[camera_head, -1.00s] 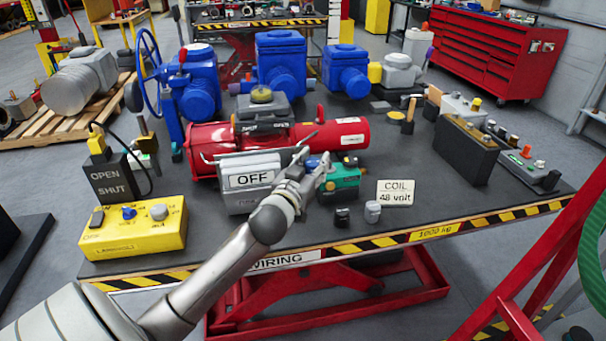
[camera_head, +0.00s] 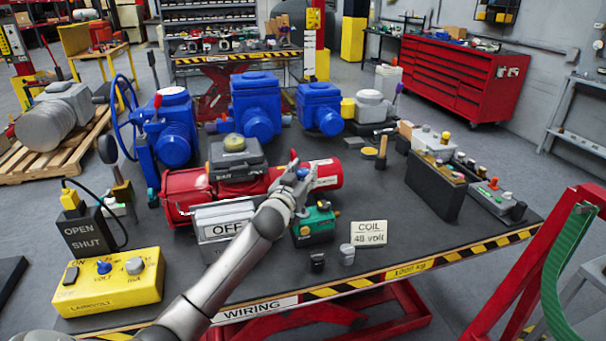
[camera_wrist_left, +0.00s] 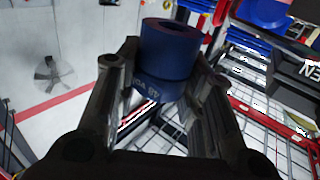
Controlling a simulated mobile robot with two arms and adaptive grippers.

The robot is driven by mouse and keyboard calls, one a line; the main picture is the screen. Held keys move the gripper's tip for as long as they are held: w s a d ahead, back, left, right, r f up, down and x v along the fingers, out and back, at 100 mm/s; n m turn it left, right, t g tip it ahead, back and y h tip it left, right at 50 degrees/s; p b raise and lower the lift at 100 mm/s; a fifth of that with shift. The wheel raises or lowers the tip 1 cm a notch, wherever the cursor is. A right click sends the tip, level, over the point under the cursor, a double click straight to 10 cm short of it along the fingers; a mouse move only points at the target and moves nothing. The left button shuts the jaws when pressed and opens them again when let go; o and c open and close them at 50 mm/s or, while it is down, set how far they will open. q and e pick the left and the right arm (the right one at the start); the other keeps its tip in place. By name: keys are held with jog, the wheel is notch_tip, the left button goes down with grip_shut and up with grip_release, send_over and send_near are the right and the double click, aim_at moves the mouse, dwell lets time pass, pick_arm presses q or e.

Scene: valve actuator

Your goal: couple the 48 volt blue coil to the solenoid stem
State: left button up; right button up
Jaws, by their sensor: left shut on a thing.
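My left gripper (camera_head: 296,178) is shut on a small blue coil (camera_head: 303,173). In the left wrist view the blue cylinder (camera_wrist_left: 170,48) sits between the fingers (camera_wrist_left: 165,90), with an open bore at its end and upside-down lettering that seems to read 48 volt. In the head view the coil is above and behind the green solenoid valve body (camera_head: 315,224), apart from it. The stem on this body is too small to make out clearly; a bit of blue and brass shows near its top. My right gripper is not in view.
A black coil (camera_head: 317,261) and a grey coil (camera_head: 347,255) stand in front of the valve body. A card (camera_head: 369,233) reads COIL 48 volt. The OFF box (camera_head: 225,229) and red actuator (camera_head: 190,194) are close by.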

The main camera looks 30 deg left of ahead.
pick_arm(q)
notch_tip(320, 180, down, 6)
jog(key=b, duration=0.4)
jog(key=shift+r, duration=0.15)
dwell(2.0)
jog(key=shift+f+b, duration=1)
jog(key=shift+f, duration=0.8)
jog(key=o, duration=1.2)
jog(key=shift+c, duration=0.2)
jog(key=shift+s, duration=0.1)
